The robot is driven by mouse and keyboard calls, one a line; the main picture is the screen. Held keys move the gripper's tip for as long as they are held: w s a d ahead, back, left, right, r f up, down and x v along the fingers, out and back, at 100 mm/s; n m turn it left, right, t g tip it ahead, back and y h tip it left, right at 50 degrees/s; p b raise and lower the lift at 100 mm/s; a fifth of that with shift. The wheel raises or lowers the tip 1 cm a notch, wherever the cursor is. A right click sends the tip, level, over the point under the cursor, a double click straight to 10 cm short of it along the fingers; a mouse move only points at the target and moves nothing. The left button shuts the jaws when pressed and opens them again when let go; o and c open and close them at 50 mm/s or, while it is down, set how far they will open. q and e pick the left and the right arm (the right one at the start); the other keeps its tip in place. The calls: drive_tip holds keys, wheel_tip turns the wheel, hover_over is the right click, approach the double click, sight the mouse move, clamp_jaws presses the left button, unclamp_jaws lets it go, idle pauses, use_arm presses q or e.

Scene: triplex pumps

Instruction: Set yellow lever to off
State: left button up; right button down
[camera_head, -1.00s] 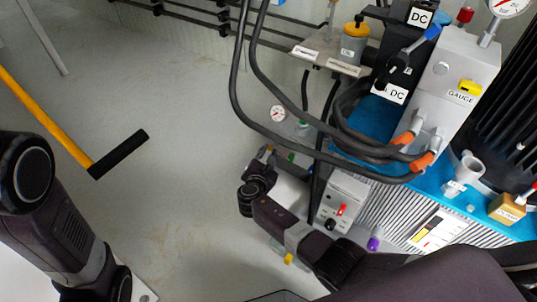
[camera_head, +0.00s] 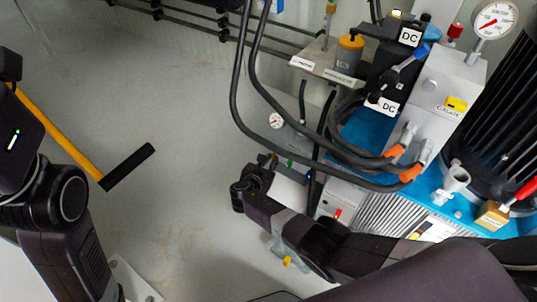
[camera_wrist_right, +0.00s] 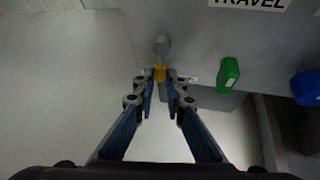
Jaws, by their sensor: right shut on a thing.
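The yellow lever (camera_wrist_right: 160,73) shows in the right wrist view, hanging below a round grey mount on a light grey panel. My right gripper (camera_wrist_right: 160,84) has its two fingertips closed together on the yellow lever's lower end. A green lever (camera_wrist_right: 228,75) and a blue lever (camera_wrist_right: 307,87) are to its right, apart from the fingers. In the head view my right gripper (camera_head: 268,161) is low beside the pump unit, small and partly hidden by my wrist, and the yellow lever cannot be made out there. My left arm enters at the left, but its gripper is out of view.
Black hoses (camera_head: 236,100) loop down in front of the pump unit. A grey gauge box (camera_head: 440,88) and a blue base (camera_head: 430,190) stand at right. A yellow-handled tool with a black head (camera_head: 127,167) is at left. The floor (camera_head: 185,110) between is clear.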

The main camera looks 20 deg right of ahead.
drive_tip(key=shift+s+d+n+g+h, duration=0.2)
drive_tip(key=shift+n+g+h, duration=0.1)
drive_tip(key=shift+n, duration=0.1)
drive_tip(key=c, duration=2.2)
unclamp_jaws()
drive_tip(key=shift+c, duration=0.2)
drive_tip(key=v, duration=1.2)
